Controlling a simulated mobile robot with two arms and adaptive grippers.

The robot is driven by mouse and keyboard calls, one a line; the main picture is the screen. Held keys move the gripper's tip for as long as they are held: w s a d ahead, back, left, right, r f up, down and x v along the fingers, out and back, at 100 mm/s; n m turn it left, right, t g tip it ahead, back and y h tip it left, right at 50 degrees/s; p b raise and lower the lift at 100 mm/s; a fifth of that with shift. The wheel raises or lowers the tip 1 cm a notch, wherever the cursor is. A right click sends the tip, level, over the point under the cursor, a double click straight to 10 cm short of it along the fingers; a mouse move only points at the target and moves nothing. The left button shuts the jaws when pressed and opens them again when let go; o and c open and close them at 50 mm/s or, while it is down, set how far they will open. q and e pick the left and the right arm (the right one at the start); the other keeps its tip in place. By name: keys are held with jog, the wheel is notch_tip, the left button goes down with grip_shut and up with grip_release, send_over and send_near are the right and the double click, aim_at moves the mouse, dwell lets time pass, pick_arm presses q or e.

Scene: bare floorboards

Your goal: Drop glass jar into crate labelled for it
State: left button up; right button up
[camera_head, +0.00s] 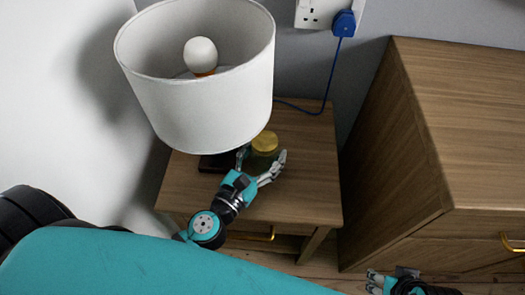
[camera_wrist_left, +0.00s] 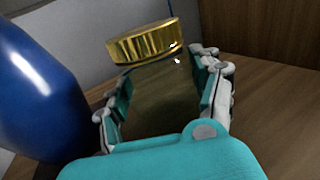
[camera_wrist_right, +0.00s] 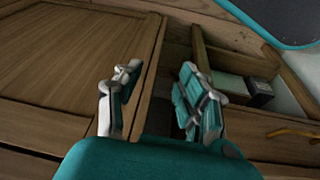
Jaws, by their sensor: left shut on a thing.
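The glass jar has a gold lid (camera_head: 264,141) and a dark see-through body (camera_wrist_left: 155,98). It is on or just above the wooden bedside table (camera_head: 310,180), under the lamp's right edge; I cannot tell whether it touches the top. My left gripper (camera_head: 263,160) has its fingers on both sides of the jar, below the lid, and is shut on it. In the left wrist view the jar looks upright with a slight tilt. My right gripper (camera_wrist_right: 159,75) is open and empty, low in front of the wooden cabinet. No labelled crate is in view.
A lamp with a white shade (camera_head: 205,110) overhangs the table; its blue base (camera_wrist_left: 38,90) is close to my left gripper. A dark flat object (camera_head: 218,162) lies beside the jar. A large wooden cabinet (camera_head: 470,100) stands right. Small boxes (camera_wrist_right: 245,90) sit in an open compartment.

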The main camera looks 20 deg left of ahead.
pick_arm(q)
jog(key=shift+s+d+r, duration=0.1)
jog(key=shift+d+r, duration=0.05)
dwell(0.3)
jog(key=o, duration=1.3)
jog(key=shift+o, duration=0.2)
